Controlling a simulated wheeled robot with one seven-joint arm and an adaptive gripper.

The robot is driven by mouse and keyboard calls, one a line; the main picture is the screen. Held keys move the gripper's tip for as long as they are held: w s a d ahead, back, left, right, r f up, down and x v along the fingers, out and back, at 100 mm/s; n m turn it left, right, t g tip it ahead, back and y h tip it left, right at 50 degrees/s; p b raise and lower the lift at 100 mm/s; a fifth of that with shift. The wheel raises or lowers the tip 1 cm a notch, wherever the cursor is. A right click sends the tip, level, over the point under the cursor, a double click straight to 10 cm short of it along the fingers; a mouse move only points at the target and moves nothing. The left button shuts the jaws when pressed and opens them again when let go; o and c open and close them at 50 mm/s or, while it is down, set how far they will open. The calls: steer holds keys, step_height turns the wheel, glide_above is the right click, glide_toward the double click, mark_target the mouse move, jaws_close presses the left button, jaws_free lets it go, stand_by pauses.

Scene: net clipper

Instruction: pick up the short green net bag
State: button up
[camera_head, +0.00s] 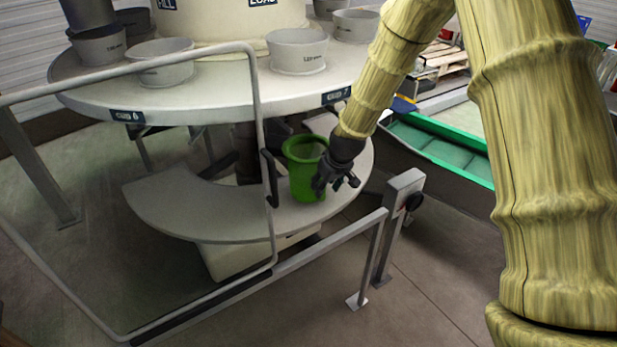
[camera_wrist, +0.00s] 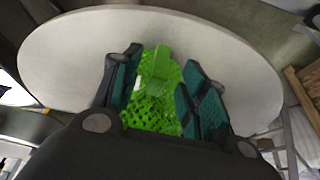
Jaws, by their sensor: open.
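The short green net bag (camera_head: 306,172) stands upright on the low curved grey shelf (camera_head: 190,205) under the round table. It looks like a green cup with a flared rim. My gripper (camera_head: 338,184) is at the bag's right side, close in front of it. In the wrist view the bag's bright green mesh (camera_wrist: 154,90) shows between my two open fingers (camera_wrist: 160,95). The fingers lie on either side of it, with no clear grip on it. I cannot tell whether a finger touches it. The bag's lower part is hidden behind my gripper's body in the wrist view.
A round table (camera_head: 200,98) with several grey cups (camera_head: 298,52) hangs over the shelf. A grey metal rail (camera_head: 330,243) and a post (camera_head: 399,225) stand in front. A green-edged conveyor (camera_head: 440,150) lies to the right.

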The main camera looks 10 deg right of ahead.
steer(key=shift+x, duration=1.25)
steer(key=shift+c, duration=0.4)
steer(key=c, duration=0.9)
steer(key=shift+o, duration=0.2)
steer(key=shift+r, duration=0.1)
